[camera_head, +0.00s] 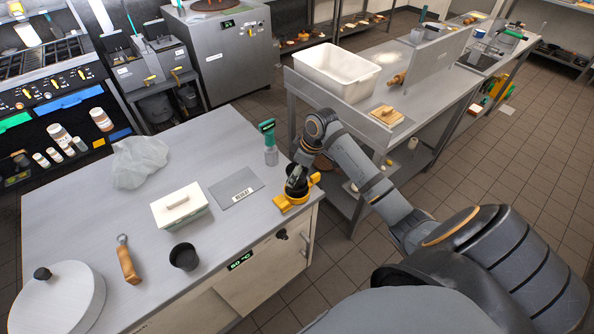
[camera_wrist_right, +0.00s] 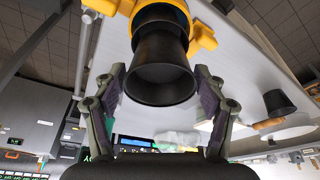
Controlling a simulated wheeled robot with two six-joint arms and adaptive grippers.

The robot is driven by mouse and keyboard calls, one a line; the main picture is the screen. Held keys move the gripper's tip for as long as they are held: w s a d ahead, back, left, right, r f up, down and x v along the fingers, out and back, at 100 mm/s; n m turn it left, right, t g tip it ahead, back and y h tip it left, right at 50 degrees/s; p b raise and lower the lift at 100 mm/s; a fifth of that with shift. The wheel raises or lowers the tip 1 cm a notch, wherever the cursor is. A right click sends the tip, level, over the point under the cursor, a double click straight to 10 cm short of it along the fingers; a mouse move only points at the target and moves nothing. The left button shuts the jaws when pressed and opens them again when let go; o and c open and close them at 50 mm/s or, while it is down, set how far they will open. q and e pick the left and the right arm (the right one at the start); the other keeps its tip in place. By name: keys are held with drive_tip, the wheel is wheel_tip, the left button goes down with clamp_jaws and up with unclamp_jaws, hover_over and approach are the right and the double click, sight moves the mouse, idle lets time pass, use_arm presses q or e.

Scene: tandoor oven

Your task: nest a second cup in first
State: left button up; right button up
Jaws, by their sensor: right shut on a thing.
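My right gripper (camera_head: 299,172) is over the yellow holder (camera_head: 288,203) at the counter's right edge. In the right wrist view, its two fingers (camera_wrist_right: 159,72) are on either side of a black cup (camera_wrist_right: 160,86) and shut on it. The cup's open mouth faces the wrist camera. Its narrow end meets another black cup-like part (camera_wrist_right: 160,28) inside the yellow holder (camera_wrist_right: 203,36); how deep it sits is hidden. Another black cup (camera_head: 184,257) stands alone on the counter; it also shows in the right wrist view (camera_wrist_right: 278,103). My left gripper is not in view.
On the counter (camera_head: 236,145) are a white lidded box (camera_head: 180,206), a grey labelled plate (camera_head: 237,188), a green-topped bottle (camera_head: 270,143), a plastic bag (camera_head: 140,162), a wooden-handled tool (camera_head: 128,262) and a large round lid (camera_head: 62,304). A steel table (camera_head: 440,92) stands beyond a floor gap.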

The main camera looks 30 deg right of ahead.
drive_tip(key=shift+f+b, duration=0.6)
drive_tip(key=shift+f, duration=1)
drive_tip(key=o, duration=1.3)
drive_tip(key=shift+c, duration=0.2)
drive_tip(key=p+v, duration=0.6)
drive_tip(key=p, duration=0.1)
drive_tip(key=shift+p+v, duration=1)
drive_tip(key=shift+v, duration=0.05)
drive_tip(key=shift+s+f, duration=0.1)
